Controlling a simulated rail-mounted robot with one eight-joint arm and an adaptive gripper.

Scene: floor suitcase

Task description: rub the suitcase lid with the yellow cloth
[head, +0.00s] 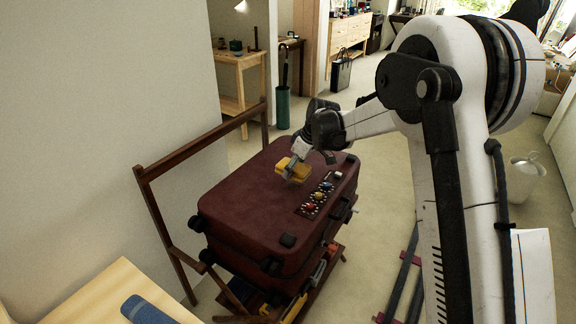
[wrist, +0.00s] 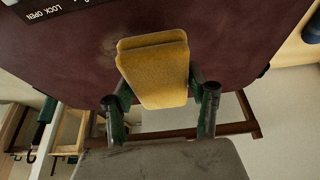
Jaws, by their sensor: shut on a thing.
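The dark red suitcase (head: 250,204) lies flat on a wooden rack, its lid facing up. My gripper (head: 292,179) is shut on the folded yellow cloth (head: 293,168) over the far middle part of the lid. In the wrist view the yellow cloth (wrist: 155,72) sits between my gripper's two fingers (wrist: 160,98), with the dark red lid (wrist: 85,50) behind it. I cannot tell for certain whether the cloth touches the lid. My arm hides part of the area to the right.
A dial panel (head: 320,196) is set in the lid's right side. The rack's wooden rail (head: 200,146) rises along the left, near the wall. A table with a blue object (head: 145,309) is at the lower left. A green umbrella stand (head: 283,108) stands behind.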

